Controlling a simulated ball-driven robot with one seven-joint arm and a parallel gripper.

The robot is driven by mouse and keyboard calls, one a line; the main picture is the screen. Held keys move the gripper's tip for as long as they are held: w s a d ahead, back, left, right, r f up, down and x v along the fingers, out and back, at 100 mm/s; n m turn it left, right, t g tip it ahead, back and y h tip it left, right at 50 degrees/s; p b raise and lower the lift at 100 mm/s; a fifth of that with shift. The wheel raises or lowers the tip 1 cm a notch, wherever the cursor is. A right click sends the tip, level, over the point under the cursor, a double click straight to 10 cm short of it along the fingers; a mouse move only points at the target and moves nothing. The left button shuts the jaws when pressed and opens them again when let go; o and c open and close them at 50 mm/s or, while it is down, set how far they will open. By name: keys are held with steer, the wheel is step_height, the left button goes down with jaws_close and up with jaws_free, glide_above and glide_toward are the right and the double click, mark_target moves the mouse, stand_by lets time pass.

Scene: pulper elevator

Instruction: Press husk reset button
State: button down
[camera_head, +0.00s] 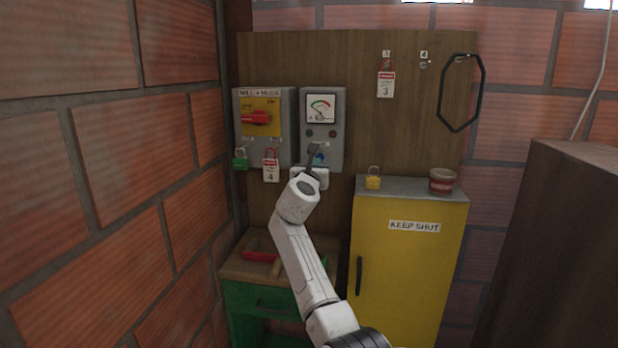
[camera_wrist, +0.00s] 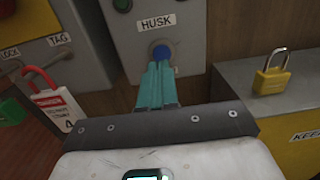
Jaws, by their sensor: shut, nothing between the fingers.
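The husk reset button is a blue round button (camera_wrist: 161,52) under a "HUSK" label (camera_wrist: 157,23) on a grey control box in the wrist view. In the head view the grey box (camera_head: 337,155) hangs on the wooden board, and my gripper covers most of the button. My gripper (camera_wrist: 157,68) has its teal fingers together and empty. The fingertips point at the button and overlap its lower edge in the wrist view. I cannot tell whether they touch it.
Left of the box is a grey switch box with a red handle (camera_head: 257,117), a green padlock (camera_head: 240,158) and a tag (camera_head: 271,172). A yellow cabinet (camera_head: 408,270) stands right, bearing a yellow padlock (camera_head: 373,178) and a red-white tin (camera_head: 442,181). A brick wall closes the left.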

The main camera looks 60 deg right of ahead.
steer(key=v, duration=0.9)
steer(key=shift+w+a, duration=0.15)
steer(key=shift+a, duration=0.3)
stand_by(0.3)
steer(key=s+a+f+m+y, duration=0.35)
steer(key=a+f, duration=0.25)
steer(key=f, duration=0.4)
steer(key=s+a+f+m+g+y, duration=0.1)
steer(key=s+a+f+m+y, duration=0.35)
steer(key=f, duration=0.55)
steer(key=s+a+f+m+y, duration=0.2)
steer(key=s+a+f+m, duration=0.25)
steer(key=a+f, duration=0.4)
steer(key=s+a+f+m+g+y, duration=0.2)
steer(key=s+a+f+m, duration=0.3)
steer(key=s+a, duration=0.3)
steer(key=s+a+f+m+g+y, duration=0.2)
steer(key=s+a+f+m+y, duration=0.3)
steer(key=s+a, duration=0.3)
steer(key=s+f, duration=0.1)
steer(key=s, duration=0.3)
steer(key=shift+a+f+g, duration=0.25)
steer(key=shift+a+g, duration=0.15)
